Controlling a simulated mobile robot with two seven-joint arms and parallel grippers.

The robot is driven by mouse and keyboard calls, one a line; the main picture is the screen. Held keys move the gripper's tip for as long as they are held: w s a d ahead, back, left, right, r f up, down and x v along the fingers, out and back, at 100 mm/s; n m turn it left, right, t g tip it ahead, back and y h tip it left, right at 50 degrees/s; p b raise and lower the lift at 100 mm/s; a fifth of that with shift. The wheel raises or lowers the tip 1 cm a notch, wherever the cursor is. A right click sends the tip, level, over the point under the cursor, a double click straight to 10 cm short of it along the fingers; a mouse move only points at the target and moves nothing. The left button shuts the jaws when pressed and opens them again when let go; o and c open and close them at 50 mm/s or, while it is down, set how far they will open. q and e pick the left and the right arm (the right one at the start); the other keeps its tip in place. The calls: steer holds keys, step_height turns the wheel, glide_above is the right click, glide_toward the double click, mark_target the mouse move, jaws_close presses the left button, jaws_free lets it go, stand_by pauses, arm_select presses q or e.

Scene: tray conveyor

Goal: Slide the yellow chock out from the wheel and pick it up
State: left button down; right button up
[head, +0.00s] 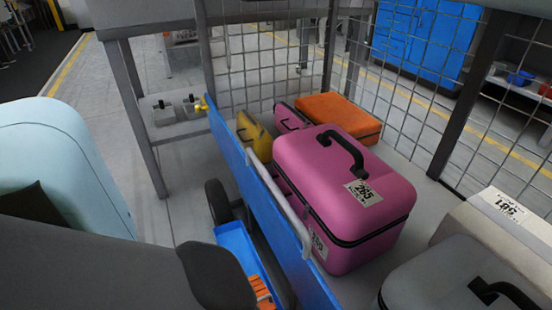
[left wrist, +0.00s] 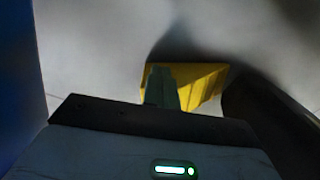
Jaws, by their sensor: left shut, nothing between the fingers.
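The yellow chock (left wrist: 205,82) lies on the grey floor in the left wrist view. It is a wedge, and its right side is close to a dark rounded shape (left wrist: 262,112), which looks like the wheel. My left gripper (left wrist: 161,72) has its fingers shut and empty, overlapping the chock's left part in that view. I cannot tell whether they touch it. In the head view a dark wheel (head: 217,203) shows under the blue side of the cart (head: 245,170). The chock and my left gripper's fingers are hidden there. My right gripper is in neither view.
The mesh-sided cart holds a pink case (head: 345,190), an orange case (head: 338,115) and a yellow case (head: 253,137). A blue tray (head: 238,245) sits low beside the wheel. A grey table leg (head: 137,120) stands at the left. A blue surface (left wrist: 22,75) edges the wrist view's left.

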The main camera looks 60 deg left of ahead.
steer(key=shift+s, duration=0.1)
arm_select(q)
steer(key=s, duration=0.1)
steer(key=s+p, duration=0.1)
steer(key=s, duration=0.1)
steer(key=shift+d+r+p, duration=0.1)
steer(key=shift+d+p, duration=0.1)
steer(key=shift+p, duration=0.1)
steer(key=shift+s+d, duration=0.1)
steer(key=shift+s, duration=0.2)
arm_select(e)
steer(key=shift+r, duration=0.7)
arm_select(q)
steer(key=shift+r, duration=0.2)
step_height(320, 180, up, 6)
steer(key=p, duration=0.4)
steer(key=shift+w, duration=0.1)
steer(key=shift+r, duration=0.55)
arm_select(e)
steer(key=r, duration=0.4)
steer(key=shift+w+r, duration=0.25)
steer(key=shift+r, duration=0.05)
